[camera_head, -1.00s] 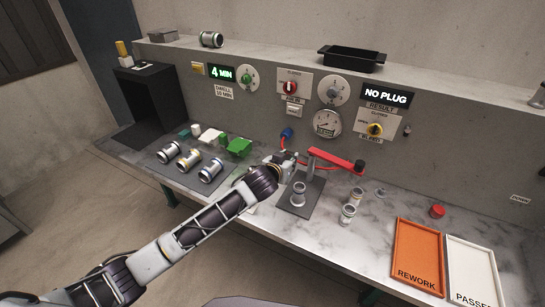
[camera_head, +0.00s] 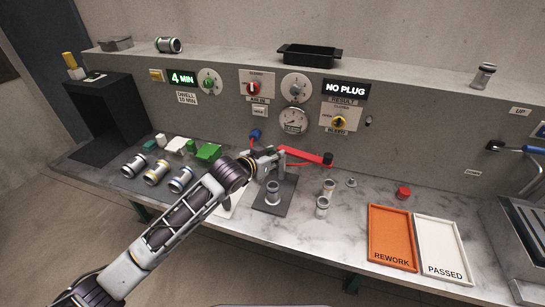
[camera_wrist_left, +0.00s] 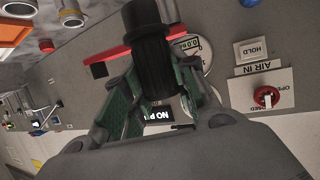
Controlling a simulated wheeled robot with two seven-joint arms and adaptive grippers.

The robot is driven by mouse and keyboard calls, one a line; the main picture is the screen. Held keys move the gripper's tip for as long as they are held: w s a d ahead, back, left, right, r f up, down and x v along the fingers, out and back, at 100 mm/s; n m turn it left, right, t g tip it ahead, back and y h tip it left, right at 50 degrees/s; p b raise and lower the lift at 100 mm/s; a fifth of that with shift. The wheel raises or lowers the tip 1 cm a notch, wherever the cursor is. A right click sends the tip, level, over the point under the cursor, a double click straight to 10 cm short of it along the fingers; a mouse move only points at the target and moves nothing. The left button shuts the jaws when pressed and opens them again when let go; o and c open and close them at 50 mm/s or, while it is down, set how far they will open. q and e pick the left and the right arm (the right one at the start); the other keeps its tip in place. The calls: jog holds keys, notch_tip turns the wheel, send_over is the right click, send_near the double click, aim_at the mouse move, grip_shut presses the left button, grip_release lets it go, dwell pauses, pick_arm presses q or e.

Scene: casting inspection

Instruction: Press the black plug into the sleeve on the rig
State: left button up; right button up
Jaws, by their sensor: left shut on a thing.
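My left gripper (camera_head: 272,157) is shut on the black plug (camera_wrist_left: 152,60), which is dark with a wider flat end and stands between the green-lined fingers in the left wrist view. In the head view the plug cannot be made out at the fingers. The sleeve (camera_head: 272,194), a grey metal cylinder, stands upright on the dark plate of the rig (camera_head: 264,208). The gripper is above and behind the sleeve, apart from it in the picture. The rig's red lever (camera_head: 304,156) reaches right from beside the gripper. My right gripper is not in view.
A red cap (camera_head: 403,192), the REWORK tray (camera_head: 373,239) and PASSED tray (camera_head: 422,217) are farther right. The display (camera_head: 346,90) reads NO PLUG.

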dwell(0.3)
pick_arm(q)
jog(key=shift+r+p, duration=0.1)
jog(key=shift+p, duration=0.45)
jog(key=shift+f+b, duration=1.25)
jog(key=shift+f, duration=1.7)
jog(key=shift+f, duration=1.85)
dwell(0.8)
jog(key=o, duration=1)
jog(key=shift+s+a, duration=0.1)
jog(key=shift+s, duration=0.1)
